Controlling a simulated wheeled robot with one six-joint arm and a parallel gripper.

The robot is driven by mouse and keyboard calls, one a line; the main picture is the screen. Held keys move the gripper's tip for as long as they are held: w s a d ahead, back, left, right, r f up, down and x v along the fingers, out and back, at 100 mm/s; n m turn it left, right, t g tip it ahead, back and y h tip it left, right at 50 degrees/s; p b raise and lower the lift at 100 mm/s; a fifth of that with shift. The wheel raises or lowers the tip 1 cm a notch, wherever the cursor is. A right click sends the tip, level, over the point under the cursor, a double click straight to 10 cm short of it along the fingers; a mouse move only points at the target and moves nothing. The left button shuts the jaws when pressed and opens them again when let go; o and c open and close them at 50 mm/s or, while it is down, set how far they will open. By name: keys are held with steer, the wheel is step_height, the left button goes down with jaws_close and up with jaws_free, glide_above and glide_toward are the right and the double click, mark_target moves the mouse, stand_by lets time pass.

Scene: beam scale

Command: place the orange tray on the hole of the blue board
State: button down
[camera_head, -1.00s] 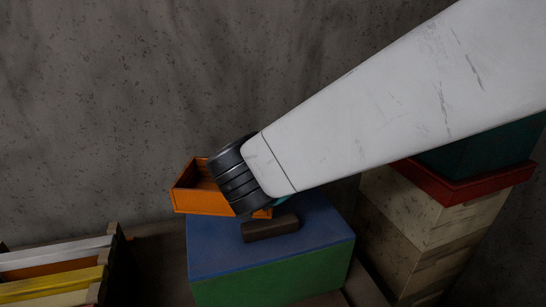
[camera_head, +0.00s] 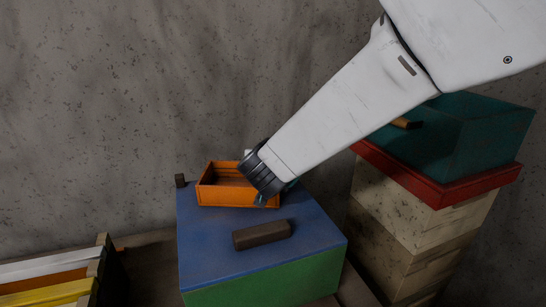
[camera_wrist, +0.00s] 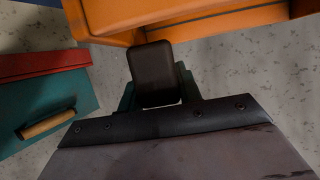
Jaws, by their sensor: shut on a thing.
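The orange tray (camera_head: 236,197) is an open box over the back part of the blue board (camera_head: 215,249) in the head view. My gripper (camera_head: 264,194) is at the tray's right front side, shut on the tray. In the wrist view the tray (camera_wrist: 185,18) fills the top, with my gripper (camera_wrist: 157,80) just below it. The blue board forms the top of a green block. No hole shows; the tray and arm may hide it. I cannot tell whether the tray touches the board.
A dark brown bar (camera_head: 262,234) lies on the board in front of the tray. A small dark block (camera_head: 180,181) stands at its back left corner. A teal box with a red rim (camera_head: 446,184) tops a stack at right. A rack of coloured slats (camera_head: 50,283) is at lower left.

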steer(key=shift+f, duration=0.15)
steer(key=c, duration=1)
jaws_free()
steer(key=shift+o, duration=0.2)
